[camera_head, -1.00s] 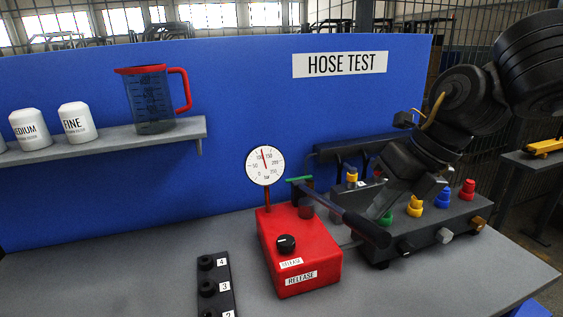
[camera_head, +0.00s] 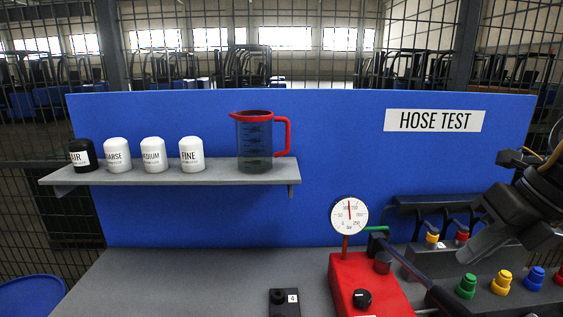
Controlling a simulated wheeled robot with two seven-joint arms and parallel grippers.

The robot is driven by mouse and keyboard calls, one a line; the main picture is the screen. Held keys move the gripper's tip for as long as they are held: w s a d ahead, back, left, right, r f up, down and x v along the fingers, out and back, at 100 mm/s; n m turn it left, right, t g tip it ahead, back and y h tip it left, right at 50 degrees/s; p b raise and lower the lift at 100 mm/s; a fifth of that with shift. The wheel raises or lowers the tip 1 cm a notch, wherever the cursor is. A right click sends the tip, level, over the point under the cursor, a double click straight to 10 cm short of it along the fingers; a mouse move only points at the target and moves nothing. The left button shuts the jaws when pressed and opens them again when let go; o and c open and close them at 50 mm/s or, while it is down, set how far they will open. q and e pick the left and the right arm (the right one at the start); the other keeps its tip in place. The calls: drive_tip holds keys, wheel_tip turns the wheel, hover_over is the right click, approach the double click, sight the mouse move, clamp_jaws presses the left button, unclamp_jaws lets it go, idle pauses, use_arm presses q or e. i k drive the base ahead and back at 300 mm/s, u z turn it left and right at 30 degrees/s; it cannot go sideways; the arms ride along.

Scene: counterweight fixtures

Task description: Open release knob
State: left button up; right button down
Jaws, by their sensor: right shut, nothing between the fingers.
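The release knob (camera_head: 362,298) is a round black knob with a pale mark, on top of the red pump box (camera_head: 371,274). The "RELEASE" labels are cut off by the lower picture edge. A dial gauge (camera_head: 349,216) stands on the pump, its red needle pointing nearly straight up. The dark pump lever (camera_head: 415,277) slants down to the right. My right gripper (camera_head: 466,255) comes in from the right, shut and empty, to the right of the pump and above the lever, apart from the knob. My left gripper is not in view.
A black manifold (camera_head: 490,303) with coloured caps lies right of the pump, close under my right gripper. A black block labelled 4 (camera_head: 284,302) lies left of the pump. A shelf (camera_head: 220,174) holds several jars and a measuring jug (camera_head: 255,142).

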sight(361, 297)
drive_tip(key=k, duration=1)
